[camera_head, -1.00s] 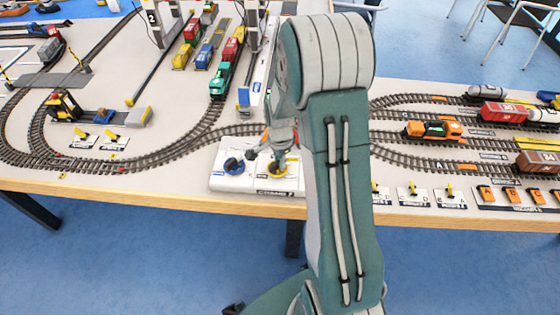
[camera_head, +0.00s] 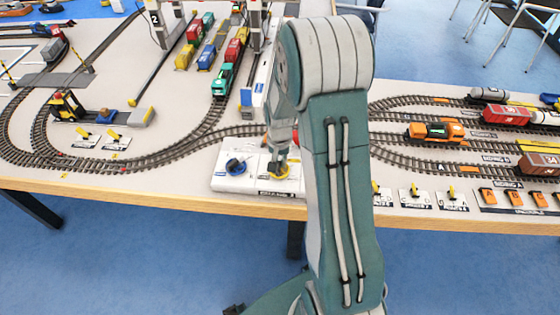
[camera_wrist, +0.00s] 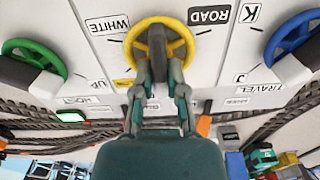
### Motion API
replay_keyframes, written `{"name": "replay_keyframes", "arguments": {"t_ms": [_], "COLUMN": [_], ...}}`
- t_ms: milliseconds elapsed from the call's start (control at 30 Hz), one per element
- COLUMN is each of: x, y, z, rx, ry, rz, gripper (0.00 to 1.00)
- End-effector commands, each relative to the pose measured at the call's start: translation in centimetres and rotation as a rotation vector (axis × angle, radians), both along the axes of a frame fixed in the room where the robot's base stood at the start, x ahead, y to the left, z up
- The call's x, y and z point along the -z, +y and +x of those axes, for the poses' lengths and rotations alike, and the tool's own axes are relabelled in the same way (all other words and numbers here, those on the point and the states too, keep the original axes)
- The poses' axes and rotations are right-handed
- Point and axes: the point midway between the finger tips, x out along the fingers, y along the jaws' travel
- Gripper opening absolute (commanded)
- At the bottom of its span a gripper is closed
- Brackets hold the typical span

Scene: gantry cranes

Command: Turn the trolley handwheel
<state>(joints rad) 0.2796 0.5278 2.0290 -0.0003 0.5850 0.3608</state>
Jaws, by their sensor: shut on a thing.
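The yellow handwheel (camera_wrist: 180,48) sits on a white panel, between the WHITE and ROAD labels in the wrist view. It has a dark grey bar across its middle. My gripper (camera_wrist: 158,88) is shut on this bar, one finger on each side. In the head view the yellow handwheel (camera_head: 279,172) shows under my gripper (camera_head: 277,164), partly covered by it. A blue handwheel (camera_wrist: 290,35) marked TRAVEL is to the right in the wrist view. A green handwheel (camera_wrist: 38,52) is to the left. The label below the yellow wheel is mostly hidden by my fingers.
The white control panel (camera_head: 222,183) stands at the table's front edge. Model tracks (camera_head: 150,160) run behind it. A teal locomotive (camera_head: 222,82) and container wagons stand beyond. Small yellow levers (camera_head: 414,188) are to the right of my arm.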

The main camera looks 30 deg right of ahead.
Motion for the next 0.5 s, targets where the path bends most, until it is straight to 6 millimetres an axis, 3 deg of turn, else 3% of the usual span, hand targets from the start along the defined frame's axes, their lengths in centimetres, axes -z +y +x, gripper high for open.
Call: {"name": "replay_keyframes", "arguments": {"t_ms": [500], "x": [0.06], "y": [0.12], "z": [0.15], "rx": [-0.087], "ry": [-0.003], "rz": [0.0], "gripper": [0.0]}}
